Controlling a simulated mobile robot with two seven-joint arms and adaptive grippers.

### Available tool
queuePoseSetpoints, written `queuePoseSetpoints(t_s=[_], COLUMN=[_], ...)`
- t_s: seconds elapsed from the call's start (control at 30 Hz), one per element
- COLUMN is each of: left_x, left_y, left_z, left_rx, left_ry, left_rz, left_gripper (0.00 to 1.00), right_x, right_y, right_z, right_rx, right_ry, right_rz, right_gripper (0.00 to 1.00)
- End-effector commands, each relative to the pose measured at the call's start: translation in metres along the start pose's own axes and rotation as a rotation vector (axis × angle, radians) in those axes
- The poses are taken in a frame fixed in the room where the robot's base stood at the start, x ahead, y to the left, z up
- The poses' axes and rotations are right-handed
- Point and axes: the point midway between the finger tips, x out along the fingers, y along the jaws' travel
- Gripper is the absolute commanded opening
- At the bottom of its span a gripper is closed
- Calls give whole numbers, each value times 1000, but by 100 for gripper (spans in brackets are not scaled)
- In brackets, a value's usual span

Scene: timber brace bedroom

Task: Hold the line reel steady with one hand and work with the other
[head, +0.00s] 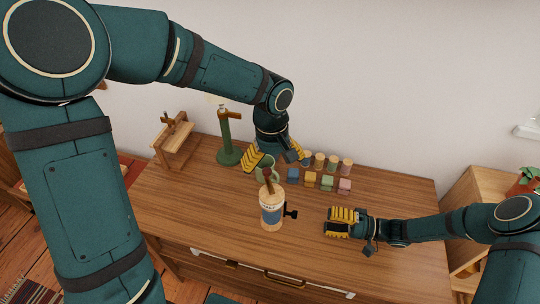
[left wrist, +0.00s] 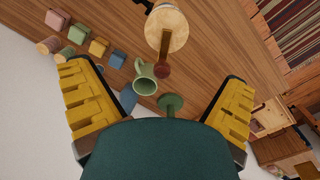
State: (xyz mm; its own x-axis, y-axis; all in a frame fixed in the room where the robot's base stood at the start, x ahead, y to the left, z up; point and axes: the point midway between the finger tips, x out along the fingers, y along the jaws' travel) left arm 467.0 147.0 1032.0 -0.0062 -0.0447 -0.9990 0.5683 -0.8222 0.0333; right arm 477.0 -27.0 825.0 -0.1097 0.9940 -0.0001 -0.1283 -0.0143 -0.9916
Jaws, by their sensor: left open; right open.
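The line reel (head: 271,211) appears to be the pale upright cylinder with a blue band and a black knob on its right side, standing near the table's front. Its round top shows in the left wrist view (left wrist: 160,22), with a brown handle tipped by a ball across it. My left gripper (head: 274,158) is open and empty, above and behind the reel, over a green mug (head: 268,170). In the left wrist view, the mug (left wrist: 145,84) lies between its spread fingers (left wrist: 156,78). My right gripper (head: 332,221) is open and empty, right of the reel and apart from it.
Several coloured blocks (head: 327,182) and small cylinders (head: 333,163) stand at the back right of the wooden table (head: 200,205). A green post on a round base (head: 229,156) and a wooden stand (head: 176,140) are at the back left.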

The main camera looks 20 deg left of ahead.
Motion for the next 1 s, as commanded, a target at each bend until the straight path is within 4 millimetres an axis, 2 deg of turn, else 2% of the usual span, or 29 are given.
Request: queuePoseSetpoints(t_s=[0.1,0.27,0.8,1.0], left_x=[-10,0,94,117], left_y=[-5,-7,-10,-10], left_z=[-7,-8,-10,-12], left_rx=[-10,-14,-11,-12], left_ry=[28,31,28,30], left_rz=[-28,-37,-36,-35], left_gripper=[100,100,100,100], right_x=[0,0,0,0], right_y=[0,0,0,0], right_z=[0,0,0,0], right_rx=[0,0,0,0], right_ry=[0,0,0,0], right_rz=[0,0,0,0], right_gripper=[46,46,46,46])
